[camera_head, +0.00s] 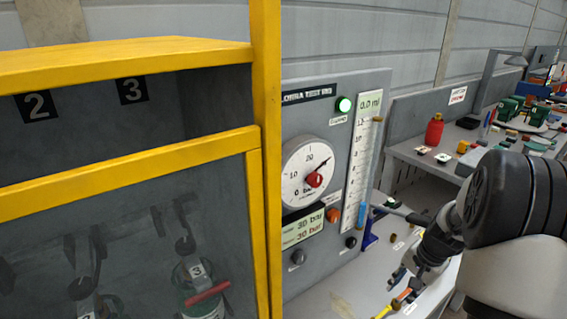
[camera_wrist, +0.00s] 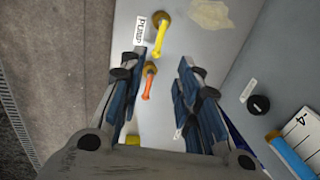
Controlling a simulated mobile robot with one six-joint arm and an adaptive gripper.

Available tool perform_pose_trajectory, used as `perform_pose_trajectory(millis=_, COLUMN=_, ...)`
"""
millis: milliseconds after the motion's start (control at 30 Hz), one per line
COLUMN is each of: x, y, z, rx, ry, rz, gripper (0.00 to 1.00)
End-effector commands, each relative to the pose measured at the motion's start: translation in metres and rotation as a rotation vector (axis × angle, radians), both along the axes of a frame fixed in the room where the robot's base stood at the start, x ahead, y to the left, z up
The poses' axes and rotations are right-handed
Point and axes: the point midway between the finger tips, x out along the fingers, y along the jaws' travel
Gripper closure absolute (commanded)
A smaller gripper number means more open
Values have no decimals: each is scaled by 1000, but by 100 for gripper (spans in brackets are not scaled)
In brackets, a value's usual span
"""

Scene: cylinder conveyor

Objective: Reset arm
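My gripper (camera_head: 405,280) is at the right of the head view, low over the grey bench in front of the gauge panel. In the wrist view its two blue-padded fingers (camera_wrist: 162,60) stand apart with a clear gap. An orange lever (camera_wrist: 148,82) shows in the gap, touching neither finger as far as I can see. A yellow lever (camera_wrist: 160,38) lies just beyond the fingertips, beside a label reading "pump". The height between fingertips and levers is hard to tell.
The gauge panel (camera_head: 380,85) has a dial (camera_head: 311,172), a lit green lamp (camera_head: 344,104) and a blue-filled tube. A yellow-framed cabinet (camera_head: 259,150) holding cylinders stands at left. A cluttered workbench with a red bottle (camera_head: 434,131) is behind my arm at right.

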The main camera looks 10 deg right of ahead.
Motion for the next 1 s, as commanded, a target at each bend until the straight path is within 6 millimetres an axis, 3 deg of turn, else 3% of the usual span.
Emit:
perform_pose_trajectory(millis=133, x=4, y=23, z=27, rx=-25, ry=-18, rz=70, gripper=69)
perform_pose_trajectory(millis=267, x=1, y=71, z=76, rx=-75, ry=-47, rz=220, gripper=69)
perform_pose_trajectory(millis=400, x=-20, y=132, z=126, rx=-138, ry=-79, rz=411, gripper=69)
perform_pose_trajectory(millis=600, x=-70, y=205, z=174, rx=-231, ry=-133, rz=673, gripper=69)
perform_pose_trajectory(millis=800, x=-132, y=255, z=194, rx=-325, ry=-192, rz=912, gripper=69)
perform_pose_trajectory(millis=1000, x=-173, y=275, z=194, rx=-388, ry=-233, rz=1058, gripper=69)
